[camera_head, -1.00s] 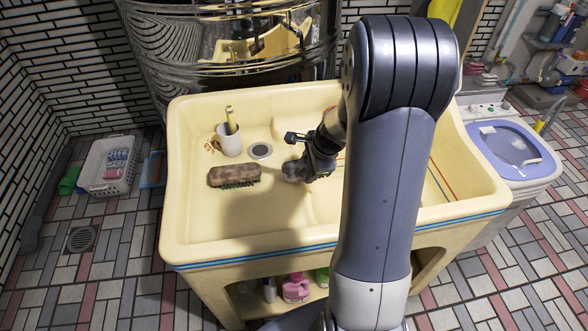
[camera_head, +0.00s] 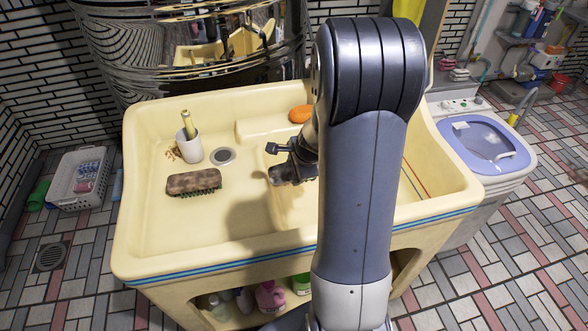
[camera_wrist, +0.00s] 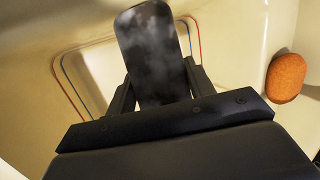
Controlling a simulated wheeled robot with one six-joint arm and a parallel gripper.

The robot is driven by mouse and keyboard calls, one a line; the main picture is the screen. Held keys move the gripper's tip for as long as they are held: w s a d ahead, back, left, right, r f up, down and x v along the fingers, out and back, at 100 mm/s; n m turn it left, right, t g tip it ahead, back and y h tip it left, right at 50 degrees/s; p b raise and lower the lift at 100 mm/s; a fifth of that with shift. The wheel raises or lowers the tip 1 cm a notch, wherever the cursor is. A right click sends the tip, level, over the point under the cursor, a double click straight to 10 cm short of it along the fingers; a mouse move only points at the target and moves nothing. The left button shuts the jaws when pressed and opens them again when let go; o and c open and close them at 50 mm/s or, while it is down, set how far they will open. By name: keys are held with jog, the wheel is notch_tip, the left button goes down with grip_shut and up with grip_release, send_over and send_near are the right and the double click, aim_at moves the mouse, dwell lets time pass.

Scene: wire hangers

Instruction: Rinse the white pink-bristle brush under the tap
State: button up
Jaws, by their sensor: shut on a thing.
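My gripper (camera_head: 292,172) is low over the middle of the cream sink (camera_head: 140,235), partly hidden by my arm. It is shut on a grey, mottled, flat brush-like thing (camera_wrist: 152,55), which stands out beyond both fingers in the wrist view. This looks like the back of a brush with grimy marks; no white or pink shows, and its bristles are hidden. A brown brush (camera_head: 193,181) with dark green bristles lies in the sink's left part. I see no tap in these views.
An orange oval sponge (camera_head: 299,114) sits on the sink's back ledge and shows at right in the wrist view (camera_wrist: 285,78). A washing machine (camera_head: 480,145) stands to the right.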

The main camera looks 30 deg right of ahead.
jog(key=w+d+f, duration=0.3)
jog(key=w+d, duration=0.7)
dwell(0.9)
jog(key=shift+s, duration=0.1)
dwell(0.4)
jog(key=shift+s+d, duration=0.35)
jog(key=shift+d, duration=0.05)
jog(key=shift+w+a, duration=0.1)
jog(key=shift+w+a, duration=0.3)
jog(key=shift+a, duration=0.05)
dwell(0.4)
jog(key=shift+s+d, duration=0.4)
jog(key=shift+d, duration=0.05)
jog(key=shift+s+a, duration=0.1)
jog(key=s+a+b, duration=0.2)
jog(key=s+a, duration=0.3)
jog(key=shift+s+a, duration=0.25)
dwell(0.5)
